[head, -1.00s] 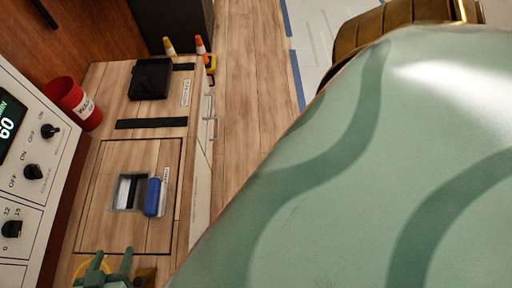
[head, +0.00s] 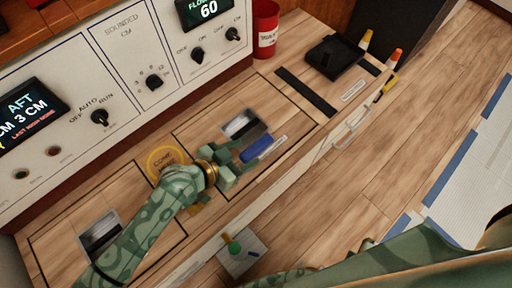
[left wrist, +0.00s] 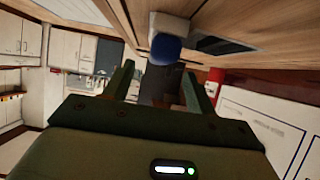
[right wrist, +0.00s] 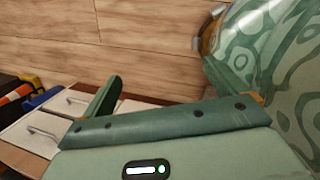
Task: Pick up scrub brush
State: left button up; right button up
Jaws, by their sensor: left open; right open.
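A blue block-like thing, which I take for the scrub brush (head: 257,148), lies on the wooden counter (head: 190,116) beside a recessed slot (head: 243,123) in the head view. In the left wrist view the blue brush (left wrist: 165,48) shows ahead of the fingertips, with a dark grey part below it. My right gripper (right wrist: 180,98) is open and empty in the right wrist view, away from the brush.
A control panel (head: 118,62) with knobs and displays runs along the back. A red cup (head: 265,35), a black tray (head: 334,57) and orange-white cones (head: 394,60) stand farther right. Another slot (head: 100,235) is at lower left. Wood floor (head: 410,110) is open beyond the counter's edge.

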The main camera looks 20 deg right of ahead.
aim_at(256, 147)
pick_arm(q)
jog(key=shift+w+d+f, duration=0.1)
jog(key=shift+d+f, duration=0.1)
jog(key=shift+d, duration=0.15)
jog(key=shift+w+d+f+b, duration=0.2)
jog(key=shift+d+f+b, duration=0.15)
jog(key=shift+d+b, duration=0.2)
jog(key=b+x, duration=0.1)
jog(key=x, duration=0.2)
jog(key=shift+w+d+f+b, duration=0.15)
jog(key=shift+d+f+b, duration=0.1)
jog(key=shift+b, duration=0.1)
jog(key=shift+d+r, duration=0.1)
jog(key=shift+r, duration=0.15)
pick_arm(e)
jog(key=w+a+r+t, duration=0.1)
jog(key=w+a+r, duration=0.1)
jog(key=w, duration=0.3)
jog(key=shift+w+r+t, duration=0.2)
jog(key=shift+r+t, duration=0.1)
jog(key=shift+r, duration=0.55)
pick_arm(q)
jog(key=c, duration=1.1)
